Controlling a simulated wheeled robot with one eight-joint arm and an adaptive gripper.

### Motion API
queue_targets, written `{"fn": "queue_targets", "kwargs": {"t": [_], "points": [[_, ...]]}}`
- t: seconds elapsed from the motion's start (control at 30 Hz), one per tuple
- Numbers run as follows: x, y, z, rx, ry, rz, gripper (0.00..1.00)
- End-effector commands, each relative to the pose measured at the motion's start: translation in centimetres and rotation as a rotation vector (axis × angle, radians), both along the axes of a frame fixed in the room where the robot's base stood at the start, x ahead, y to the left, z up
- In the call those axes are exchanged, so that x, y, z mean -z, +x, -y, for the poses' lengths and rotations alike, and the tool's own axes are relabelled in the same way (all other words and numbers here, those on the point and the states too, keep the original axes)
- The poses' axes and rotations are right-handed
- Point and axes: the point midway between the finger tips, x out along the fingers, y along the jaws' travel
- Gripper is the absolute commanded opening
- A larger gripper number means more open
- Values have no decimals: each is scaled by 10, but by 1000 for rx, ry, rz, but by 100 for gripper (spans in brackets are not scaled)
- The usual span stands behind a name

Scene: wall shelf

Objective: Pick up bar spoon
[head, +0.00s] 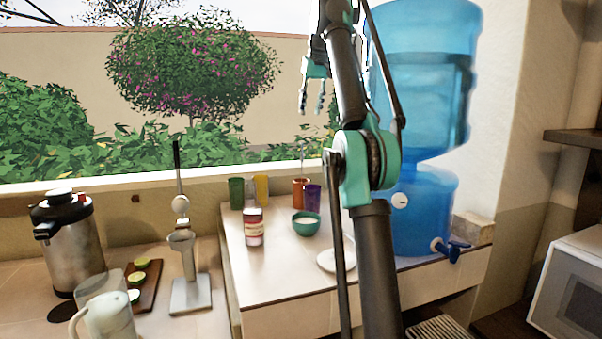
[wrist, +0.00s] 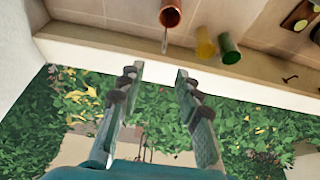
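The bar spoon (head: 302,160) looks like a thin metal rod standing in a copper-orange cup (head: 299,192) on the raised counter, near the window ledge. In the wrist view the spoon (wrist: 165,40) sticks out of the copper cup (wrist: 171,14) at the top. The lower end of the spoon is hidden inside the cup. My gripper (head: 312,98) is raised above the cup in the head view. In the wrist view my gripper (wrist: 158,79) has its two fingers apart with nothing between them, and the spoon is beyond the fingertips.
A purple cup (head: 313,198), yellow cup (head: 262,188) and green cup (head: 236,193) stand near the copper one. A green bowl (head: 306,224) and labelled jar (head: 253,228) are in front. A large blue water dispenser (head: 425,200) stands to the right. The window ledge (head: 130,181) runs behind.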

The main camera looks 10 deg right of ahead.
Motion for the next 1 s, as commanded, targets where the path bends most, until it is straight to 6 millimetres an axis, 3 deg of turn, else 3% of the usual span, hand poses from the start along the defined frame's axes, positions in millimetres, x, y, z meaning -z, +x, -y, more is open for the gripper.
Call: {"fn": "queue_targets", "kwargs": {"t": [0.27, 0.8, 1.0], "points": [[21, 7, -2, 0, 0, 0, 34], [96, 38, -9, -1, 0, 0, 34], [110, 43, -10, 0, 0, 0, 34]]}}
